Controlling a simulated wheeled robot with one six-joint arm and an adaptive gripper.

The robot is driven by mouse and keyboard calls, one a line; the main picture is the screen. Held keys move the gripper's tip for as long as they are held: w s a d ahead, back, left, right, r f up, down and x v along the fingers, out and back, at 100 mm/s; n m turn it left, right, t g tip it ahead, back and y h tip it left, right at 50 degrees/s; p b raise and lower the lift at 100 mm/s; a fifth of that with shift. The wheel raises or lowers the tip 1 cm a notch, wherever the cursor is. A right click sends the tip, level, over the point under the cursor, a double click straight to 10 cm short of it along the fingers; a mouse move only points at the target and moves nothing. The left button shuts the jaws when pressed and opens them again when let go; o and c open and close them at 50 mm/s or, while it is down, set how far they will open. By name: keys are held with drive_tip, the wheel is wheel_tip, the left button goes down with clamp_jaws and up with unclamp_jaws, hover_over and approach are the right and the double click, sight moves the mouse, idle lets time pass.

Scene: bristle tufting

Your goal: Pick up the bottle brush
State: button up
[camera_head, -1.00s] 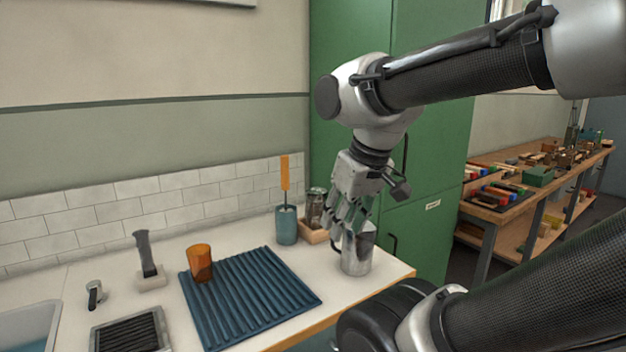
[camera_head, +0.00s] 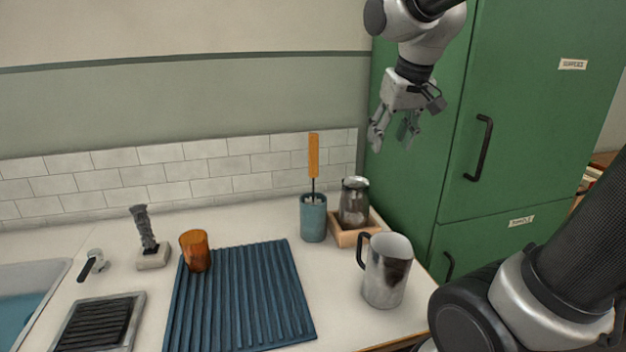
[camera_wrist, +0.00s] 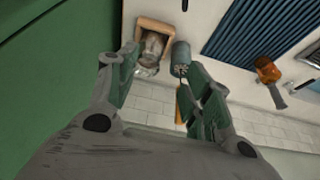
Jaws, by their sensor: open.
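The likely bottle brush (camera_head: 313,157) stands upright in a blue-green cup (camera_head: 313,220) on the counter. Its flat orange handle and thin dark stem show; its lower end is hidden in the cup. In the wrist view the handle (camera_wrist: 180,106) is partly behind a finger, below the cup (camera_wrist: 181,54). My gripper (camera_head: 394,140) is open and empty, pointing down, to the right of the handle and above the counter. In the wrist view the space between its fingertips (camera_wrist: 160,62) faces the cup and a glass jar.
A metal jug (camera_head: 386,272) is in front. A blue ribbed mat (camera_head: 240,300), an amber tumbler (camera_head: 196,252) and a dark upright tool (camera_head: 143,228) are left. A green cabinet (camera_head: 480,60) stands right.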

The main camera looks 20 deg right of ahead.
drive_tip(key=w+a, duration=0.5)
drive_tip(key=w, duration=0.6)
hover_over(312, 150)
drive_tip(key=f, duration=0.3)
drive_tip(key=shift+s+f, duration=0.15)
drive_tip(key=shift+s, duration=0.1)
drive_tip(key=x, duration=0.8)
drive_tip(key=shift+d, duration=0.3)
drive_tip(key=c, duration=1.1)
